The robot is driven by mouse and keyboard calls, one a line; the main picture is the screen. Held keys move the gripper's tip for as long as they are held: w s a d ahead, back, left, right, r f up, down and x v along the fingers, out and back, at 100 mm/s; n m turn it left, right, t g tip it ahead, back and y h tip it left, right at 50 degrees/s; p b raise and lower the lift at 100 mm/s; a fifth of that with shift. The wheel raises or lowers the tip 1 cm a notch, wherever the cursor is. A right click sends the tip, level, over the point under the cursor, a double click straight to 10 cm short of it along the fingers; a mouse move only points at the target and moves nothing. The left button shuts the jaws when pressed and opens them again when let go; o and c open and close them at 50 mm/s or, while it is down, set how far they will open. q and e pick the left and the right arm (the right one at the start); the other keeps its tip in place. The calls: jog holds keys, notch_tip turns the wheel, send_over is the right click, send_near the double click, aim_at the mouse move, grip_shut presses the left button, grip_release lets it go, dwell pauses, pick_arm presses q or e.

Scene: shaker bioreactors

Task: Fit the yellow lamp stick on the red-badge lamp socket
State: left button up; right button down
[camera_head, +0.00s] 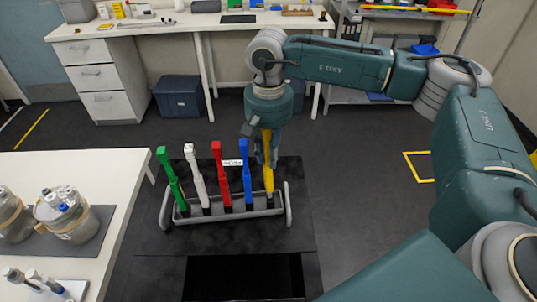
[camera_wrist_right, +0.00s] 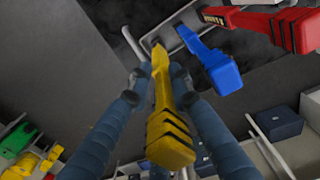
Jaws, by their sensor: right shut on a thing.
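The yellow lamp stick (camera_head: 268,178) stands upright at the right end of a grey rack (camera_head: 240,212), its lower end still in the rack. My right gripper (camera_head: 265,150) points down over it and is shut on its upper part. In the right wrist view, the yellow stick (camera_wrist_right: 165,110) lies between the two fingers (camera_wrist_right: 158,78). Blue (camera_head: 247,175), red (camera_head: 221,175), white (camera_head: 197,177) and green (camera_head: 172,180) sticks stand in the same rack to its left. I cannot make out a lamp socket with a red badge. My left gripper is out of view.
A white table (camera_head: 100,165) at the left bears metal vessels (camera_head: 68,215) on a dark mat. A white bench (camera_head: 165,28) with drawers runs along the back. A blue bin (camera_head: 179,96) stands below it. Open dark floor lies right of the rack.

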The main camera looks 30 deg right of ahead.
aim_at(268, 138)
jog(key=shift+r, duration=0.25)
jog(key=shift+r+p, duration=0.6)
jog(key=shift+r, duration=0.85)
jog(key=shift+f, duration=0.1)
